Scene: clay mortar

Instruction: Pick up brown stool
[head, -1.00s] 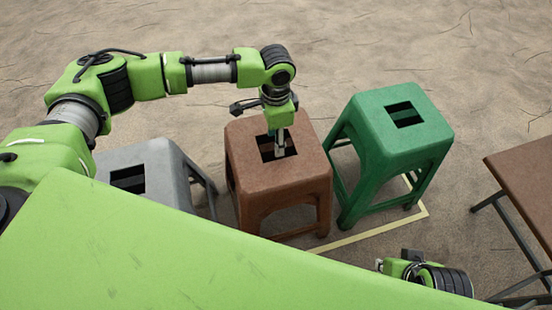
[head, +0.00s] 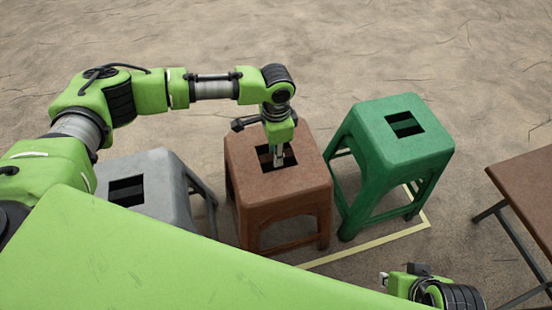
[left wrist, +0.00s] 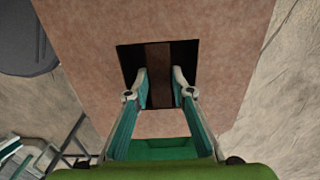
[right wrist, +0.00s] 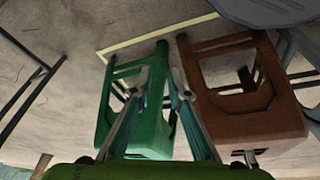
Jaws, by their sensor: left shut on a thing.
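The brown stool (head: 290,197) stands upright on the ground between a grey stool and a green stool. Its square seat has a hole with a narrow bar across it. My left gripper (head: 279,161) reaches down into this hole from above. In the left wrist view the two fingers (left wrist: 159,85) are on either side of the brown bar, and the seat (left wrist: 95,50) fills much of the picture. The gripper is shut on the stool. My right gripper (right wrist: 164,82) is empty, its fingers apart; in the head view it is low at the right.
The green stool (head: 400,150) stands close on the right, the grey stool (head: 165,190) close on the left. A brown table (head: 525,190) is at the right edge. Yellow tape (head: 370,242) marks the ground. The sandy ground behind the stools is clear.

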